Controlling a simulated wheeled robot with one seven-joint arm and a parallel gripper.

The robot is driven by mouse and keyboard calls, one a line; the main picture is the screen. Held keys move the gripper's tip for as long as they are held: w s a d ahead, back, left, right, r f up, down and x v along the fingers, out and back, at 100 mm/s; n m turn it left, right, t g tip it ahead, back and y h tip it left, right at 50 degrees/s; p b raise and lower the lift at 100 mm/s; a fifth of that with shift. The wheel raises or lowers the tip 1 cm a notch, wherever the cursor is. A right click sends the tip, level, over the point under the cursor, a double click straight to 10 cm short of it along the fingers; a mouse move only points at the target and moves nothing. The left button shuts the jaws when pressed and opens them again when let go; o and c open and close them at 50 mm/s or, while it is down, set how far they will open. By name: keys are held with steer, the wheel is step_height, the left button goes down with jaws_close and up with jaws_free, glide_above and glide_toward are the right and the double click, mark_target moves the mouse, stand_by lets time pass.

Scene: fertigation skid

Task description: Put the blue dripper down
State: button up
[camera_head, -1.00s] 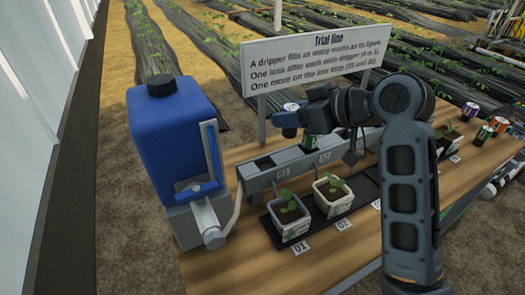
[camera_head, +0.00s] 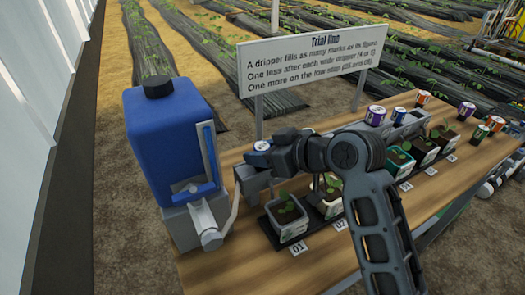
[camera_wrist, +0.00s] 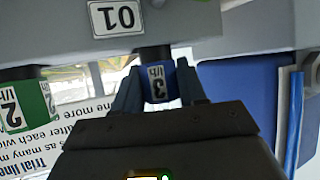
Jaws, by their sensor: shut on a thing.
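The blue dripper (camera_wrist: 158,84) carries a white "3 l/h" label and is held between the two fingers of my gripper (camera_wrist: 160,90). In the wrist view its dark end meets the grey rail (camera_wrist: 215,20) by the "01" plate (camera_wrist: 117,17); I cannot tell whether it is fully seated. In the head view the blue dripper (camera_head: 262,147) shows its pale top at the left end of the rail, with my gripper (camera_head: 270,155) around it from the right. A green dripper (camera_wrist: 30,102) labelled "2" sits at the neighbouring place on the rail.
A blue tank (camera_head: 165,140) stands just left of the rail, its tube close to my gripper. A sign (camera_head: 310,60) rises behind. Potted seedlings (camera_head: 288,212) stand in front. Several other drippers, including a purple one (camera_head: 375,115), are farther right. The front wooden table (camera_head: 240,265) is clear.

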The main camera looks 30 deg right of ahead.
steer(key=o, duration=1)
steer(key=shift+f, duration=0.1)
steer(key=shift+r, duration=0.2)
steer(key=v, duration=1.2)
